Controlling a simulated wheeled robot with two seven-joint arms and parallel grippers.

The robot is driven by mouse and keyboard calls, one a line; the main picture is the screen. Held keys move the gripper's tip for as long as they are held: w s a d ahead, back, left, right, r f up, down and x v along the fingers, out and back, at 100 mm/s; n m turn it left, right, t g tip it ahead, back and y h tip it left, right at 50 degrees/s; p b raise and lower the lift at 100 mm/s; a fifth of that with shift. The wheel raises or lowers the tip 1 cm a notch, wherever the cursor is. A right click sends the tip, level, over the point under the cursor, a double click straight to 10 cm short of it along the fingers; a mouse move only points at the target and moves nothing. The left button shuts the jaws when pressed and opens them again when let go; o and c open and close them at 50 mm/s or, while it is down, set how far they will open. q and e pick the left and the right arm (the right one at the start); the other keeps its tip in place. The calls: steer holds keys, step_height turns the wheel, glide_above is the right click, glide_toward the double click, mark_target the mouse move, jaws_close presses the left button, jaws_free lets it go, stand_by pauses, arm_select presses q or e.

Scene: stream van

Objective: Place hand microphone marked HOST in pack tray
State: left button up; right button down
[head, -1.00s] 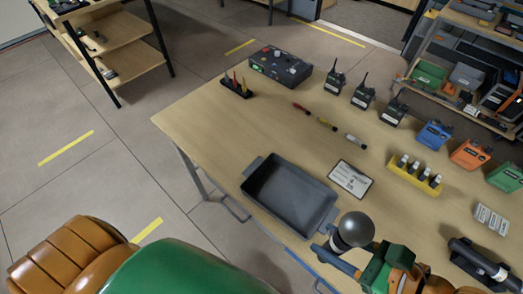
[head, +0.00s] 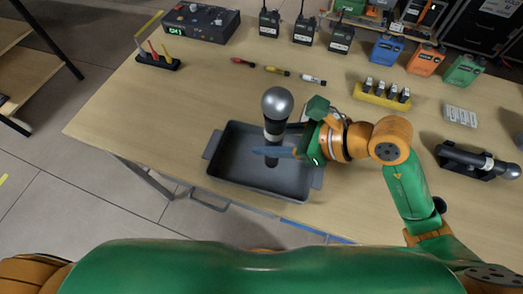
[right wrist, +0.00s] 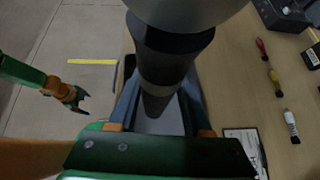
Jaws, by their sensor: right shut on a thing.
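My right gripper (head: 276,151) is shut on a hand microphone (head: 277,104) with a round grey head and a dark body with a pale band. The microphone is upright, head up, over the grey pack tray (head: 232,165). I cannot tell whether its lower end touches the tray floor. No HOST marking is readable. In the right wrist view the microphone (right wrist: 168,60) stands between the fingers and hides much of the tray. My left gripper (right wrist: 76,100) shows small at the left of that view, apart from the table, its fingers seemingly spread and empty.
Another dark microphone (head: 470,158) lies in a holder at the right. The table left of the tray is clear.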

steer(key=w+f, duration=0.1)
steer(key=f, duration=0.1)
steer(key=a+f, duration=0.1)
steer(key=f, duration=0.1)
steer(key=w+f, duration=0.1)
steer(key=f, duration=0.1)
steer(key=shift+w+a+f+p, duration=0.2)
steer(key=shift+w+a+p, duration=0.15)
steer(key=shift+a+p, duration=0.05)
steer(key=shift+f, duration=0.35)
steer(key=shift+c, duration=1.6)
jaws_free()
steer(key=shift+r, duration=0.15)
